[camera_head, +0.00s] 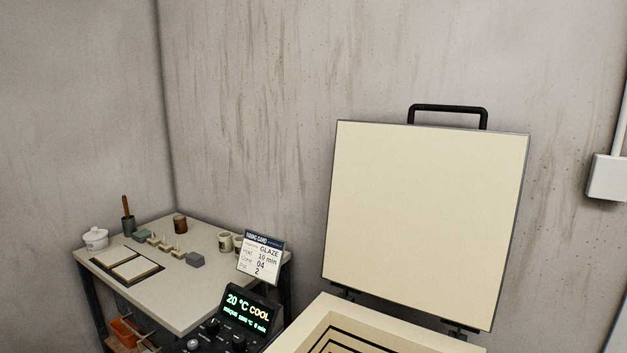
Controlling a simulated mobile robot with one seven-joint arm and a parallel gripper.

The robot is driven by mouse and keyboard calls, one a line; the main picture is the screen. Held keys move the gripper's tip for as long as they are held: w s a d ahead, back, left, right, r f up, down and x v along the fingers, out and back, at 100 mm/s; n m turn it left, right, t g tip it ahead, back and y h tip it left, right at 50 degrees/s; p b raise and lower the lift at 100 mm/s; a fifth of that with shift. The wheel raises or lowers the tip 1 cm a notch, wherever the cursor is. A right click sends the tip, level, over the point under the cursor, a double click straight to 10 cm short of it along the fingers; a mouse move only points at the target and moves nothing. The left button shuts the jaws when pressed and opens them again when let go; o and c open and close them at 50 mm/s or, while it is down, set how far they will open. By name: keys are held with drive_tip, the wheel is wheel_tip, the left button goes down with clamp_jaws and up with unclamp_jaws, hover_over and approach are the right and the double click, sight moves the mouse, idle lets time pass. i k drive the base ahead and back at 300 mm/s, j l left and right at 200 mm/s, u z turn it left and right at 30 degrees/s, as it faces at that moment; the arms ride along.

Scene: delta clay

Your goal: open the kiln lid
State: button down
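The kiln lid (425,220) stands raised, close to upright, at the back of the kiln. Its cream inner face is toward me, and its black handle (447,108) is at the top edge. The cream kiln body (318,318) is at the bottom of the view, with its top open and dark lines showing inside; its lower part is cut off by the frame. My gripper is not in view.
The control panel (236,320) reads 20 °C COOL, with a firing card (261,258) above it. A work table (200,298) at left holds a white lidded pot (95,238), mugs and small items. A wall stands close behind the lid.

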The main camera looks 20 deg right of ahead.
sight(422, 218)
drive_tip(key=i+j, duration=0.45)
drive_tip(key=j, duration=0.15)
drive_tip(key=i+j, duration=0.45)
drive_tip(key=j, duration=0.2)
drive_tip(key=i+j, duration=0.45)
drive_tip(key=j, duration=0.15)
drive_tip(key=i+j+z, duration=0.2)
drive_tip(key=j, duration=0.2)
drive_tip(key=i+j+z, duration=0.2)
drive_tip(key=j, duration=0.25)
drive_tip(key=i+z, duration=0.1)
drive_tip(key=z, duration=0.35)
drive_tip(key=i+z, duration=0.1)
drive_tip(key=z, duration=0.35)
drive_tip(key=j+z, duration=0.1)
drive_tip(key=z, duration=0.3)
drive_tip(key=i+j+z, duration=0.15)
drive_tip(key=i+j, duration=0.1)
drive_tip(key=j, duration=0.1)
